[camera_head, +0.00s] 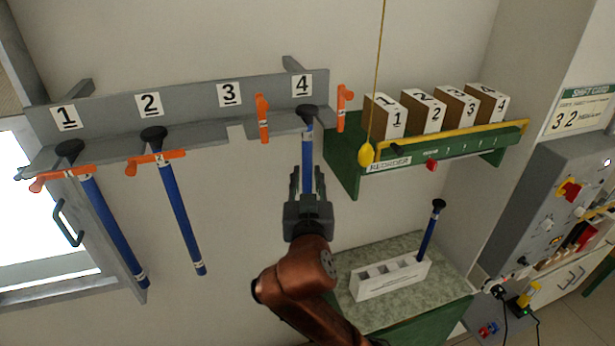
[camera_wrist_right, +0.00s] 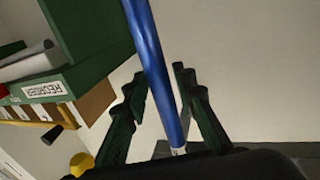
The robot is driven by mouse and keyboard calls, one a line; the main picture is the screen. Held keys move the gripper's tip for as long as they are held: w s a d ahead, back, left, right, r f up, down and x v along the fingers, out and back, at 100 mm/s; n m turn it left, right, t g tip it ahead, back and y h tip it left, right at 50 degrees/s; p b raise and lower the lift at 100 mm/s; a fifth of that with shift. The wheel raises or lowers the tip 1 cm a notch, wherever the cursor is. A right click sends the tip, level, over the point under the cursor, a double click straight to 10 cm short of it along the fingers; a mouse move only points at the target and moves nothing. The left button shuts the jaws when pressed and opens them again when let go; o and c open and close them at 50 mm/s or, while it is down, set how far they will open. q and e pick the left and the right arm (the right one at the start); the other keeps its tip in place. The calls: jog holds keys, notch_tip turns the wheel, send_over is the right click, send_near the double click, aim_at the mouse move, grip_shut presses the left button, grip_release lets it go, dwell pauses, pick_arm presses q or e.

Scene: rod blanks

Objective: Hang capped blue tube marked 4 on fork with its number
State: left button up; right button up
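A blue tube (camera_head: 307,150) with a black cap (camera_head: 307,112) is upright under the label 4 (camera_head: 302,85) on the grey rack (camera_head: 190,97). Its cap is at the height of the rack's fork edge, and it appears to hang there. Its own number is not legible. My right gripper (camera_head: 307,183) is below the cap, with its fingers on either side of the tube. In the right wrist view the tube (camera_wrist_right: 153,55) passes between the fingers (camera_wrist_right: 158,82) with gaps showing, so they look open. The orange latch (camera_head: 343,107) beside fork 4 stands upright. My left gripper is not in view.
Capped blue tubes hang under labels 1 (camera_head: 112,230) and 2 (camera_head: 182,220), with orange latches across. Fork 3 is empty, its latch (camera_head: 263,118) upright. A green shelf (camera_head: 345,165) with numbered boxes and a yellow pull knob (camera_head: 367,155) is close right. A white block (camera_head: 375,287) holds another capped tube (camera_head: 430,232).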

jog(key=shift+o, duration=1.2)
